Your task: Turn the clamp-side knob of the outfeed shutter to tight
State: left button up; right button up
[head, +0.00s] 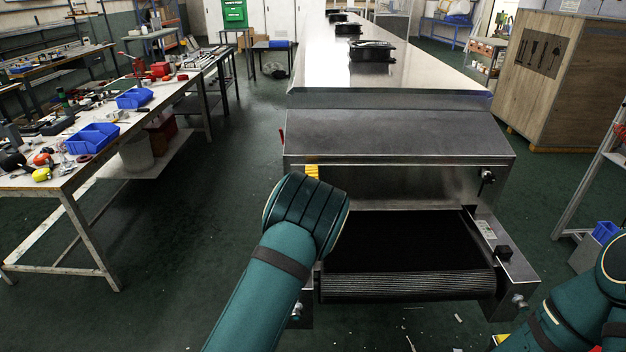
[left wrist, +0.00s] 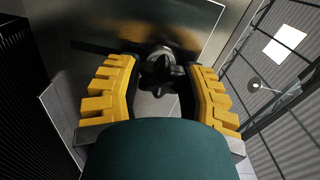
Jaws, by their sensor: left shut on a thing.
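The outfeed shutter (head: 400,186) is a steel plate under the dryer's hood, above the dark belt. In the left wrist view a black lobed knob (left wrist: 160,72) on a metal stem stands out from a steel face. My left gripper (left wrist: 163,85) is shut on this knob, with yellow fingers on either side. In the head view my own arm hides that knob, and only a bit of a yellow finger of my left gripper (head: 312,171) shows at the shutter's left end. Another black knob (head: 487,176) sits at the shutter's right end.
A cluttered workbench (head: 62,180) stands to the left and a wooden crate (head: 555,80) to the right. The floor between bench and dryer is clear.

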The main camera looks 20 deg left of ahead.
pick_arm(q)
jog(key=shift+a+m, duration=0.1)
jog(key=shift+m, duration=0.6)
jog(key=o, duration=1.2)
jog(key=shift+s, duration=0.1)
jog(key=v, duration=1.2)
jog(key=shift+r, duration=0.1)
